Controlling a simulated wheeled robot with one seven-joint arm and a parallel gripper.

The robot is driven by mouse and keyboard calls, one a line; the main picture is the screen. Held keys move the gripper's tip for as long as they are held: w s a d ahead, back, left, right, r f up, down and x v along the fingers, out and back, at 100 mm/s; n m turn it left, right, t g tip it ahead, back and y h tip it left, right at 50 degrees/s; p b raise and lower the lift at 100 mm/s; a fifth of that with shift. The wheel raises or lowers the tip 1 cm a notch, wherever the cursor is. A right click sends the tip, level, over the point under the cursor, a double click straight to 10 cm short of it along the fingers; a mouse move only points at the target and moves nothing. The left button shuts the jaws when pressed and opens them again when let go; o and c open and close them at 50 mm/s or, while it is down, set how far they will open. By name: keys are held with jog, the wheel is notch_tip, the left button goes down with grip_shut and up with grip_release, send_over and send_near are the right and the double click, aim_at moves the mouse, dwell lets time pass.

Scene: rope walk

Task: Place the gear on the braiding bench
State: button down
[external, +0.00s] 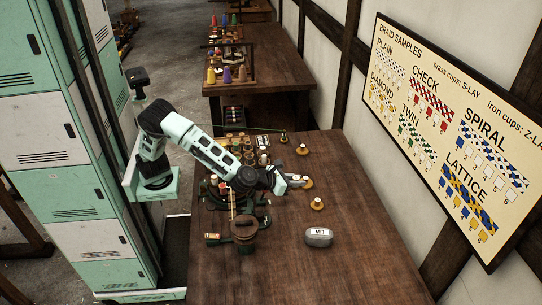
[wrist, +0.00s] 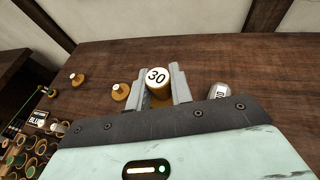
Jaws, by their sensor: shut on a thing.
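My gripper (wrist: 160,90) is shut on an amber-brown piece with a round white top marked 30 (wrist: 157,77), which may be the gear. The piece sits upright between the two grey fingers. In the external view my gripper (external: 294,182) reaches over the middle of the dark wooden braiding bench (external: 275,275). A brass-coloured disc shows right at the fingertips there. I cannot tell whether the held piece touches the bench. Its underside is hidden by the fingers and my wrist.
Similar brass pieces with white tops stand on the bench (external: 302,150) (external: 317,204). A grey labelled weight (external: 318,237) lies nearer. The bench's near right is bare.

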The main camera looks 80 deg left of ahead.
jog(key=s+d+m+h, duration=0.2)
jog(key=s+d, duration=0.6)
jog(key=d, duration=0.4)
jog(key=m+h, duration=0.2)
jog(key=h, duration=0.1)
send_over(250, 280)
jog(key=shift+t, duration=0.3)
notch_tip(250, 280, down, 16)
jog(key=shift+f, duration=0.25)
jog(key=shift+f+b, duration=0.4)
jog(key=shift+f, duration=1.95)
jog(key=shift+f, duration=0.2)
jog(key=c, duration=1.3)
grip_release()
jog(key=shift+o, duration=0.2)
jog(key=shift+r, duration=0.15)
jog(key=v, duration=1.2)
jog(key=shift+r+p, duration=0.15)
jog(key=shift+p, duration=0.15)
